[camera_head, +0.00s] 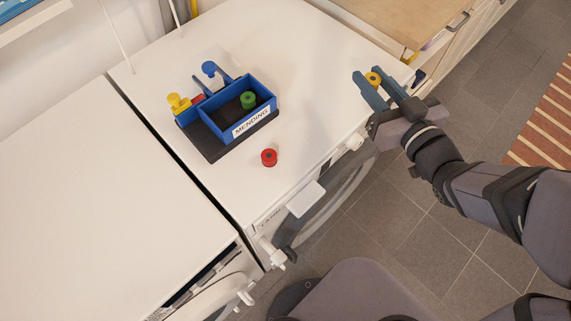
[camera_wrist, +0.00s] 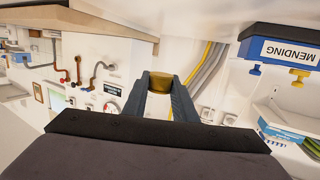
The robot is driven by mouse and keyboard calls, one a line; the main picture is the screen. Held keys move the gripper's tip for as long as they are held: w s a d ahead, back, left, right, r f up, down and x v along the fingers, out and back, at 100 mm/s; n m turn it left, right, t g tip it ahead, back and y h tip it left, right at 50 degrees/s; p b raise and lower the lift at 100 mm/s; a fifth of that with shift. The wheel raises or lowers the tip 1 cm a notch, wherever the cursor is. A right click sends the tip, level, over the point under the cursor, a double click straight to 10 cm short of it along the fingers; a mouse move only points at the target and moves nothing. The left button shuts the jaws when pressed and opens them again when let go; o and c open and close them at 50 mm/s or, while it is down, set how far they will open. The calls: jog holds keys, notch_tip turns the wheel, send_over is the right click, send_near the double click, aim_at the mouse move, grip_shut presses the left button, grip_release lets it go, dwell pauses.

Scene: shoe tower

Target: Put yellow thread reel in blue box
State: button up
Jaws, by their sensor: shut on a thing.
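The yellow thread reel (camera_head: 373,79) is held between the fingers of my gripper (camera_head: 371,90), at the right end of the white machine top in the head view. In the wrist view the yellow reel (camera_wrist: 161,82) sits between the fingertips of my gripper (camera_wrist: 160,88). The blue box (camera_head: 264,92) with a MENDING label stands on the machine top, to the left of my gripper and apart from it. A green reel (camera_head: 248,99) lies in its right compartment. The box also shows at the upper right in the wrist view (camera_wrist: 265,47).
A red reel (camera_head: 269,157) stands on the machine top in front of the box. Yellow (camera_head: 178,104) and blue (camera_head: 209,69) pieces rise at the box's left and back. A wooden worktop (camera_head: 400,15) is behind my gripper. The machine top between box and gripper is clear.

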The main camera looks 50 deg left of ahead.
jog(key=s+a+n+g+y+b, duration=0.1)
jog(key=s+a+n+g+b, duration=0.25)
jog(key=s, duration=0.45)
jog(key=s+a+n+g+b, duration=0.2)
jog(key=s+a+g, duration=0.15)
jog(key=s, duration=0.45)
jog(key=n+g+h+b, duration=0.1)
jog(key=n+g+b, duration=0.3)
jog(key=g, duration=0.2)
send_over(247, 184)
jog(key=shift+f, duration=0.75)
jog(key=shift+f, duration=0.1)
jog(key=shift+m+t, duration=0.25)
jog(key=shift+t, duration=0.05)
jog(key=shift+f+b, duration=2.25)
jog(key=shift+f, duration=2.5)
jog(key=shift+f, duration=0.2)
jog(key=o, duration=1)
